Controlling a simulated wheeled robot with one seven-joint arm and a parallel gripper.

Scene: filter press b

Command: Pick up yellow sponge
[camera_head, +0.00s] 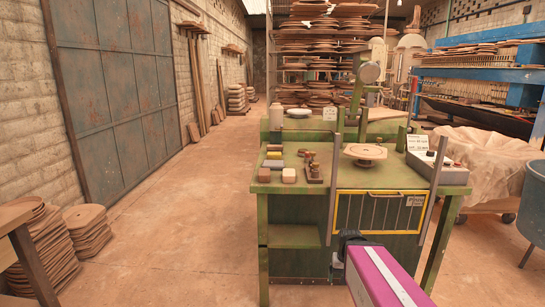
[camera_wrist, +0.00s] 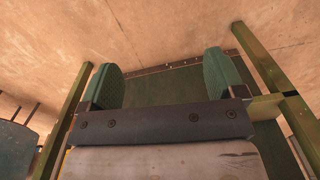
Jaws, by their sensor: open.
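A small yellow block that looks like the yellow sponge (camera_head: 274,154) lies at the left side of the green workbench top (camera_head: 330,183), in a small row of blocks. It is too small to make out in detail. My gripper (camera_wrist: 163,80) is open and empty, with its two green finger pads wide apart in the wrist view. In the head view my magenta arm reaches in from the bottom, low in front of the bench and well to the right of the yellow block. The sponge does not show in the wrist view.
Tan blocks (camera_head: 289,175) and a small dark-and-wood tool (camera_head: 313,168) stand close to the yellow block. A round wooden disc (camera_head: 365,152) on a stand and a grey control box (camera_head: 437,168) occupy the bench's right. Upright metal bars rise at the bench front.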

